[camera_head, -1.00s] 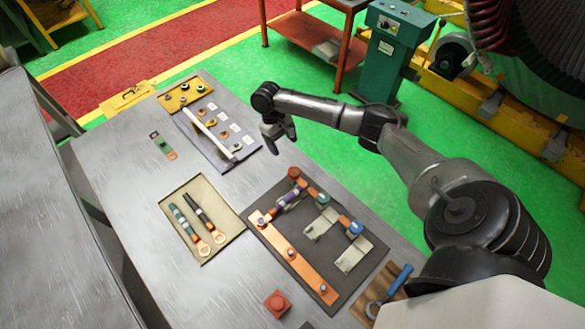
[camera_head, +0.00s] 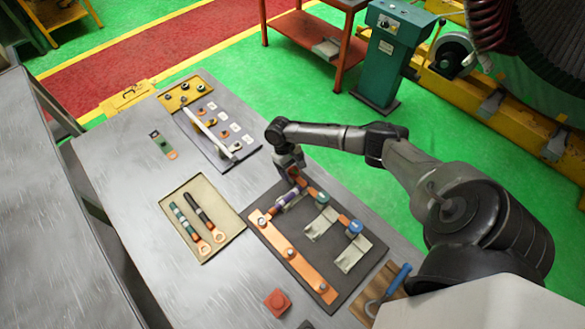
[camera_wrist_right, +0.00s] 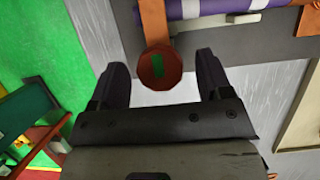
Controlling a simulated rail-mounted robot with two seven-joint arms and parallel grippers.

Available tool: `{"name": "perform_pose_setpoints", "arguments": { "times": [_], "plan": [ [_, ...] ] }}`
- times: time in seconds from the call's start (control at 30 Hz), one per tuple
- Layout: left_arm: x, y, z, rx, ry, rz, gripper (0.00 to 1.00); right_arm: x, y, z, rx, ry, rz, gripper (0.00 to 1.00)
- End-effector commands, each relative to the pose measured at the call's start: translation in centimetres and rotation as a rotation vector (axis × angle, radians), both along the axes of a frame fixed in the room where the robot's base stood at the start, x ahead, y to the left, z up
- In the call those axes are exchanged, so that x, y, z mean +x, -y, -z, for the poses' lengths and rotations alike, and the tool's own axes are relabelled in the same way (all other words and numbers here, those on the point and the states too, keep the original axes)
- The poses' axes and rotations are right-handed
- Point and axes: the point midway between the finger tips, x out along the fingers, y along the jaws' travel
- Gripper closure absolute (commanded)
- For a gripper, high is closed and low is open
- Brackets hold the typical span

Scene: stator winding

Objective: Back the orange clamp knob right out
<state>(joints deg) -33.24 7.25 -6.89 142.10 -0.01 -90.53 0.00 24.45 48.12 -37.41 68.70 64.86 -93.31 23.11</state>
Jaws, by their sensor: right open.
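The orange-red clamp knob (camera_wrist_right: 158,68) is round with a green mark on top. It sits at the end of an orange strip on the dark board (camera_head: 262,222). In the right wrist view it lies between the two fingertips of my right gripper (camera_wrist_right: 163,72), with gaps on both sides. In the head view my right gripper (camera_head: 289,162) is above the board's far corner and mostly hides the knob. The gripper is open and holds nothing. My left gripper is not in view.
Beside the knob are a purple-banded bar (camera_head: 287,200), a green knob (camera_head: 322,198) and a blue knob (camera_head: 355,228). A beige tray (camera_head: 178,192) with two cable lugs lies left. A panel (camera_head: 222,120) with a white bar stands behind.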

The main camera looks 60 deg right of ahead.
Motion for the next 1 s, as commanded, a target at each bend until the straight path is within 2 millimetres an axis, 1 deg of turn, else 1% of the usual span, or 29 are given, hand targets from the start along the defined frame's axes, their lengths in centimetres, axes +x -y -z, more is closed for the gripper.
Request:
{"name": "perform_pose_setpoints", "arguments": {
  "times": [0.17,0.6,0.7,0.87,1.0],
  "plan": [
    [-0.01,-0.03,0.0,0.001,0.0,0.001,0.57,0.0,-0.01,0.0,0.0,0.0,0.0,0.28],
    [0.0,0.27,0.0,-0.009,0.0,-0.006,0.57,0.02,0.0,-0.04,0.0,0.0,0.0,0.69],
    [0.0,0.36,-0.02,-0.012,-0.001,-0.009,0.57,0.02,0.0,-0.05,0.0,0.0,0.0,0.77],
    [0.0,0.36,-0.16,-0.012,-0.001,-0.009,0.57,0.03,-0.03,-0.11,0.0,0.0,-0.012,0.78],
    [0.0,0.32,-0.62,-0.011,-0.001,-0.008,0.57,0.06,-0.11,-0.23,0.002,0.0,-0.057,0.78]
  ]
}}
